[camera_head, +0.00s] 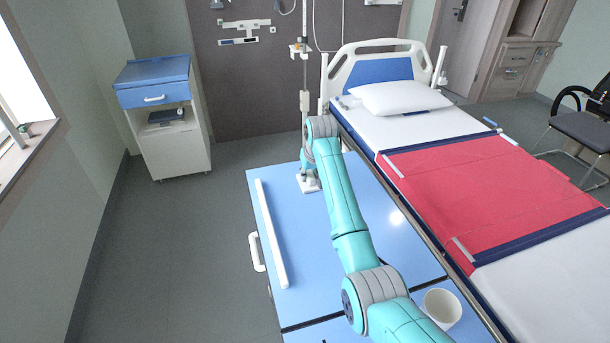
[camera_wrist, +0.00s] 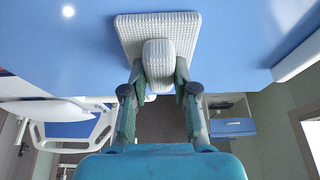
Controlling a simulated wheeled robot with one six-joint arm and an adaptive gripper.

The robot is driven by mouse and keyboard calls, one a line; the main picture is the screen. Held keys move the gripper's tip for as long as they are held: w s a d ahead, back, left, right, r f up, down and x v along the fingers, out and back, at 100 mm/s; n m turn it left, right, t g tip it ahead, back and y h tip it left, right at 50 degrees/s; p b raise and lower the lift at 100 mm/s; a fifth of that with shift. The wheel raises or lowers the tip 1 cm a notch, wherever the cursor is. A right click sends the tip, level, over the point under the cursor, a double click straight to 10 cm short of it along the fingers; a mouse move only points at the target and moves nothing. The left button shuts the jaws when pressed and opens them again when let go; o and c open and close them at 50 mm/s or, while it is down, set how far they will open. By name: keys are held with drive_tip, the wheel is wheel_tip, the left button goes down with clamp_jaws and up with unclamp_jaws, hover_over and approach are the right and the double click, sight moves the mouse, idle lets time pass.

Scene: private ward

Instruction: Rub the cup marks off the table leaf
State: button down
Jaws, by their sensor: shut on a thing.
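The blue table leaf (camera_head: 320,265) lies beside the bed, and its surface fills the top of the wrist view (camera_wrist: 235,40). My gripper (camera_wrist: 158,76) is shut on the raised grip of a white textured wiping pad (camera_wrist: 190,24). In the head view my gripper (camera_head: 307,172) is at the far end of the leaf, with the pad (camera_head: 313,187) low at the surface beneath it. I cannot tell whether the pad is pressed on the leaf. I make out no cup marks in either view. My arm hides part of the leaf.
A white cup (camera_head: 442,307) stands at the near right. A white rail (camera_head: 271,235) runs along the leaf's left side. The bed (camera_head: 490,190) is close on the right. A pole (camera_head: 305,75) stands behind the leaf. A bedside cabinet (camera_head: 170,135) stands at the left, with clear floor before it.

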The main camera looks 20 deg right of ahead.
drive_tip(key=shift+s+d+f, duration=0.1)
drive_tip(key=shift+d+f, duration=0.1)
drive_tip(key=shift+d, duration=1.75)
drive_tip(key=shift+d+r, duration=0.2)
drive_tip(key=shift+d, duration=2.2)
drive_tip(key=shift+a, duration=1.65)
drive_tip(key=shift+a+f, duration=0.15)
drive_tip(key=shift+a, duration=0.95)
drive_tip(key=shift+a+f, duration=0.1)
drive_tip(key=shift+a, duration=1)
drive_tip(key=shift+a+r, duration=0.2)
drive_tip(key=shift+a, duration=2.85)
wheel_tip(320, 180, up, 6)
drive_tip(key=shift+r, duration=0.2)
